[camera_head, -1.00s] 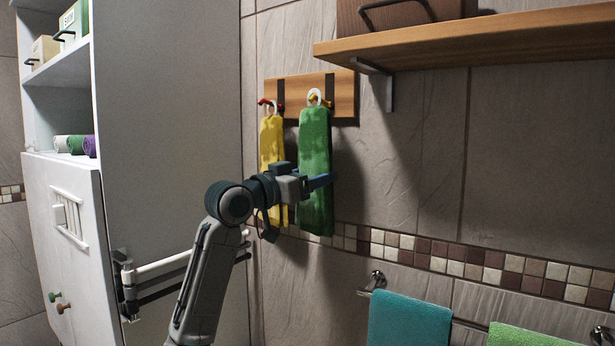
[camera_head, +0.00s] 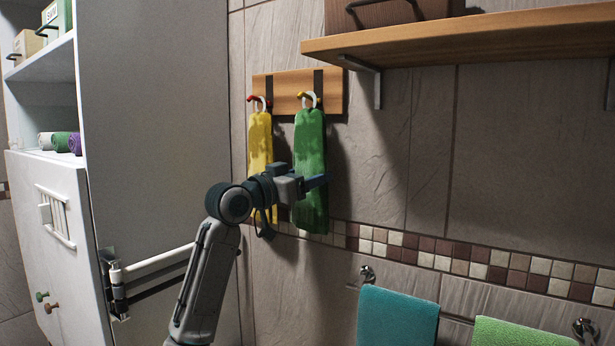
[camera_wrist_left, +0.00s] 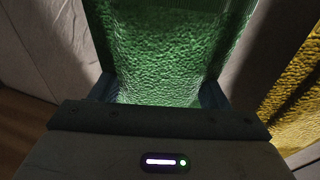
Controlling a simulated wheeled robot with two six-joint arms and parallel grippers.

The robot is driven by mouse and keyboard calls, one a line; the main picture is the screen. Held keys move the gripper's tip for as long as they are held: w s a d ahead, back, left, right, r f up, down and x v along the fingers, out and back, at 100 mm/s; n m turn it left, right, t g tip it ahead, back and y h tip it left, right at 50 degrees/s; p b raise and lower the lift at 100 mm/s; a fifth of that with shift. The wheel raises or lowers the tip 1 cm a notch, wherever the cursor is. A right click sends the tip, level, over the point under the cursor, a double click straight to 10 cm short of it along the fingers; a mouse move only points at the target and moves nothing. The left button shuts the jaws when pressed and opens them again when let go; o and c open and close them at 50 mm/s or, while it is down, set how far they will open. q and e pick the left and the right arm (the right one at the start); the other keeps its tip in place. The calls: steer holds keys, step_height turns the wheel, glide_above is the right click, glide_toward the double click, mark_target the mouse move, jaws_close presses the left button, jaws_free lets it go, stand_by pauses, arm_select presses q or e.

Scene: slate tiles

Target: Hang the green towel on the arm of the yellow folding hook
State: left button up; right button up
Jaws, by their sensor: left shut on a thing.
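The green towel (camera_head: 311,150) hangs down under the wooden hook board, with a white loop (camera_head: 309,98) at its top. The loop is at the yellow folding hook (camera_head: 303,96); whether it rests fully over the hook's arm is too small to tell. My left gripper (camera_head: 318,182) is shut on the green towel at its lower half. In the left wrist view the towel (camera_wrist_left: 160,50) fills the space between the fingers. A yellow towel (camera_head: 260,150) hangs by its own loop from a red hook (camera_head: 258,101) on the left. My right gripper is not in view.
The hook board (camera_head: 284,92) is on the tiled wall. A wooden shelf (camera_head: 460,35) with a metal bracket juts out at upper right. A white cabinet (camera_head: 150,120) stands at left. A teal towel (camera_head: 397,318) and a light green towel (camera_head: 515,332) hang on a rail below.

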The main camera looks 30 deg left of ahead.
arm_select(q)
steer(key=o, duration=1.1)
